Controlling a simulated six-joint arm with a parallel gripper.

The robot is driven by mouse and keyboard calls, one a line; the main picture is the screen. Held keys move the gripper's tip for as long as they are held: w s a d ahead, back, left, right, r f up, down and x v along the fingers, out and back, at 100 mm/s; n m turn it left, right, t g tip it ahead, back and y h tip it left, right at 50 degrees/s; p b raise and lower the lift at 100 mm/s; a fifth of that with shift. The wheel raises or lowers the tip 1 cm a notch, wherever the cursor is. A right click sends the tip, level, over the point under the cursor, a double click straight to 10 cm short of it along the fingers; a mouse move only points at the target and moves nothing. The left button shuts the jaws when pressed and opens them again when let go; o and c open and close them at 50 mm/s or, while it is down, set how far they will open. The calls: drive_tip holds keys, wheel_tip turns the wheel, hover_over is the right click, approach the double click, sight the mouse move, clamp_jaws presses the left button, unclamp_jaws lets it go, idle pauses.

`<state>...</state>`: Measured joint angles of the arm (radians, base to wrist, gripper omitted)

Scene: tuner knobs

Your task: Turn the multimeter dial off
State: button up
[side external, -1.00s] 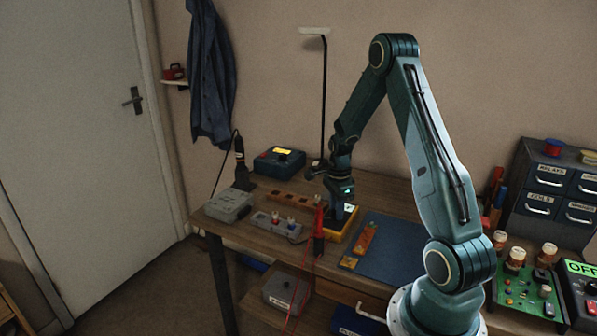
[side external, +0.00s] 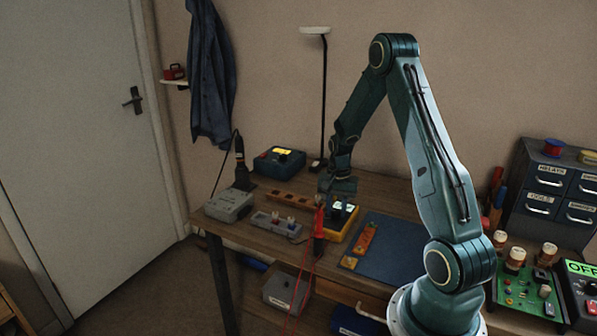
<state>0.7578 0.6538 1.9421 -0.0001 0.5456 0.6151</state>
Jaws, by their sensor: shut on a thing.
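The yellow multimeter (side external: 345,229) lies on the wooden bench near its middle, with a small lit screen (side external: 345,206) at its far end. My gripper (side external: 336,208) points down over the multimeter and is shut on its dial. The dial itself is hidden by the gripper at this distance, so its pointer position cannot be read. Red leads (side external: 317,238) hang at the meter's left side and run down past the bench's front edge.
A blue mat (side external: 385,255) with an orange tool (side external: 365,238) lies right of the meter. A grey box (side external: 229,205), a grey strip (side external: 276,224), a wooden block (side external: 288,199) and a blue instrument (side external: 279,161) stand left. A lamp (side external: 323,90) rises behind.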

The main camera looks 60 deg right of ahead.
sight(336, 211)
drive_tip(key=n, duration=0.6)
drive_tip(key=shift+n, duration=0.4)
drive_tip(key=o, duration=1)
drive_tip(key=shift+r, duration=0.15)
wheel_tip(336, 211, up, 14)
drive_tip(key=shift+f, duration=0.2)
drive_tip(key=shift+a+r, duration=0.1)
idle(0.4)
